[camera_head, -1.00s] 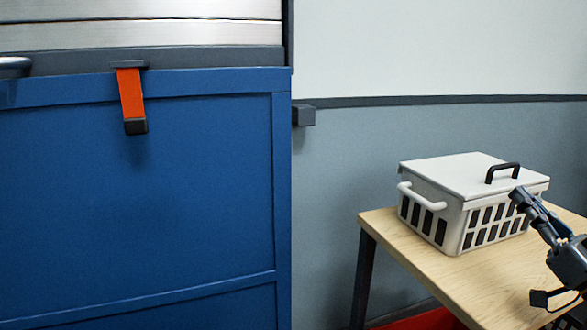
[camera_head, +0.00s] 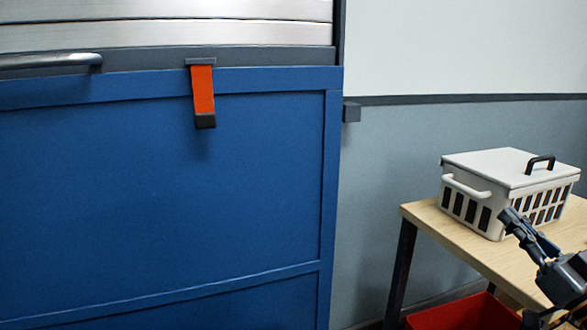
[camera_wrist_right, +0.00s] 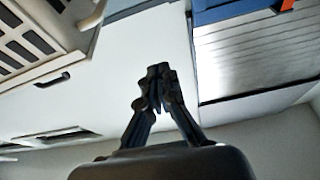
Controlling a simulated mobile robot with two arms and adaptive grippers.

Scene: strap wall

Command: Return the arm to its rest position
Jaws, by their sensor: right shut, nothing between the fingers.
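An orange strap (camera_head: 203,90) with a dark end hangs from the top edge of the blue panel (camera_head: 170,190). It hangs free, well to the left of the gripper. My left gripper is not in view.
A white lidded basket (camera_head: 465,207) with a black lid handle stands on the wooden table (camera_head: 435,222). A red bin (camera_head: 460,315) is below the table. A metal bar handle (camera_head: 50,61) is at upper left. A small grey block (camera_head: 351,112) sits beside the panel.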

